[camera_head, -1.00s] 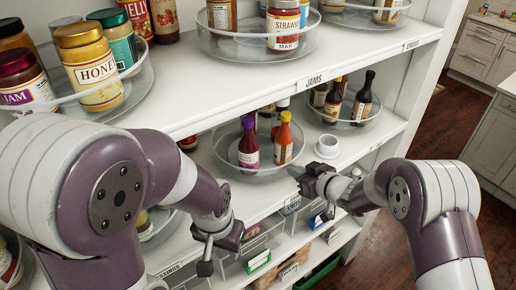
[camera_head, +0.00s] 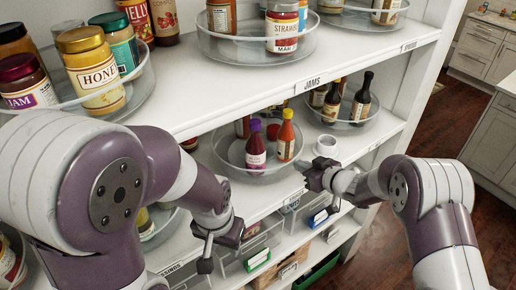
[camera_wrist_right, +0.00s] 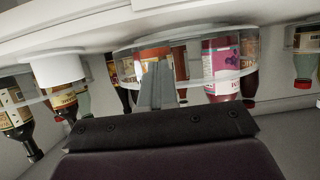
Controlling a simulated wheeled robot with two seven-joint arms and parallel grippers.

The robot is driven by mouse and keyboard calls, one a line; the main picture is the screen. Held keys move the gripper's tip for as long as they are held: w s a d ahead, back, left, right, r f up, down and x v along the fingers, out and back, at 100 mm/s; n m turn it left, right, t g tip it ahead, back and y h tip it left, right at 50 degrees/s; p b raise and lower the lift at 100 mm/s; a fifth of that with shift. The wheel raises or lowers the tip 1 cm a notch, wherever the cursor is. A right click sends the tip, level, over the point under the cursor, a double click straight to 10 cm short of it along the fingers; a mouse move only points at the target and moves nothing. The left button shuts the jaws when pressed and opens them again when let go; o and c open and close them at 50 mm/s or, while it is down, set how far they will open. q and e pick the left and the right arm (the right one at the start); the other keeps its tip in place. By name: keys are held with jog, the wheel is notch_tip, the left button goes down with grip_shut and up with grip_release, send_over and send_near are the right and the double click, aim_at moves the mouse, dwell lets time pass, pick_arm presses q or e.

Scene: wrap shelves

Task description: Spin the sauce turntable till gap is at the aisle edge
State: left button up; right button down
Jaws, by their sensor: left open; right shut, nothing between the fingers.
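The sauce turntable (camera_head: 228,158) is a clear round tray on the middle shelf. Near its front stand a purple-capped bottle (camera_head: 256,148) and an orange-capped bottle of red sauce (camera_head: 285,142); other bottles behind are partly hidden by the upper shelf. Bare tray floor shows at its left side. My right gripper (camera_head: 308,176) is shut and empty at the tray's right front, by the shelf edge. In the right wrist view its fingers (camera_wrist_right: 158,82) overlap the tray and a bottle; contact cannot be told. My left gripper (camera_head: 218,250) is open, below and left of the tray.
A white cup (camera_head: 326,147) stands just right of the sauce tray, close to my right gripper. Another bottle tray (camera_head: 352,121) is farther right. The upper shelf, labelled JAMS (camera_head: 313,82), overhangs the rear. Bins (camera_head: 258,260) sit on the shelf below.

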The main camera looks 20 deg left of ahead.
jog(key=shift+w+d, duration=0.3)
jog(key=shift+w, duration=0.55)
jog(key=shift+r+p, duration=0.1)
jog(key=shift+p, duration=0.2)
